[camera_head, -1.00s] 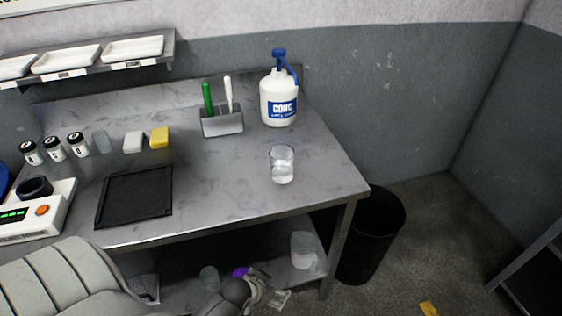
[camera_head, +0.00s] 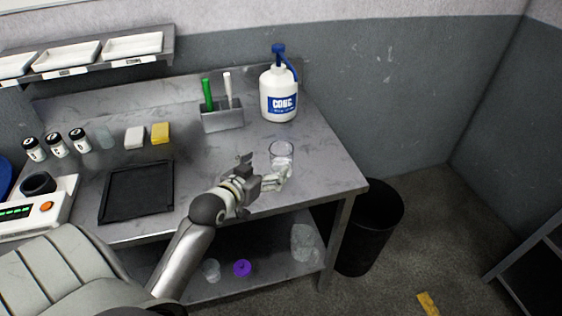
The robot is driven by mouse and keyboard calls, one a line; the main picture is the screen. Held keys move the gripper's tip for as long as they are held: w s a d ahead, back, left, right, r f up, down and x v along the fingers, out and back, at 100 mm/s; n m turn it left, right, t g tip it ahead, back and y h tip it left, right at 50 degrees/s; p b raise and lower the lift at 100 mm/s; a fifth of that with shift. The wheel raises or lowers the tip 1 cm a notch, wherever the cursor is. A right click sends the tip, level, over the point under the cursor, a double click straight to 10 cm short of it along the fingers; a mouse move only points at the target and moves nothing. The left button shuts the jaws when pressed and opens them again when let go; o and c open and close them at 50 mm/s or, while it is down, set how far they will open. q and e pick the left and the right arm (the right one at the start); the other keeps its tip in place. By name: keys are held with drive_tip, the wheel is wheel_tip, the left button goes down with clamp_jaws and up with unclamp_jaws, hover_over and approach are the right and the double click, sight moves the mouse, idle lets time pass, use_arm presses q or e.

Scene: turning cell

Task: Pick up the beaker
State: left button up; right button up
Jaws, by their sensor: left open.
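A clear glass beaker (camera_head: 281,153) stands upright on the right part of the grey metal table, in front of the white pump bottle. My left gripper (camera_head: 270,176) is open at table height, just left of and in front of the beaker's lower part. A fingertip overlaps the beaker's lower edge in the picture; I cannot tell whether it touches. My right gripper is not in view.
The pump bottle (camera_head: 279,95) and a pen holder (camera_head: 222,117) stand behind the beaker. A black mat (camera_head: 137,191), sponges and small jars are to the left. A black bin (camera_head: 372,228) stands beyond the table's (camera_head: 325,178) right edge.

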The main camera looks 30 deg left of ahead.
sight(276, 158)
use_arm(q)
drive_tip(key=x, duration=0.5)
drive_tip(key=shift+w+p, duration=0.2)
drive_tip(key=shift+p, duration=0.1)
drive_tip(key=shift+w+a+f+p, duration=0.2)
drive_tip(key=shift+w+p, duration=0.1)
drive_tip(key=shift+w, duration=0.25)
drive_tip(key=shift+p+x, duration=0.3)
drive_tip(key=shift+x, duration=1.6)
drive_tip(key=shift+f, duration=0.2)
drive_tip(key=shift+s, duration=0.1)
drive_tip(key=shift+c, duration=0.4)
drive_tip(key=c, duration=0.9)
drive_tip(key=shift+a, duration=0.1)
drive_tip(key=shift+c, duration=1.2)
drive_tip(key=shift+r, duration=0.2)
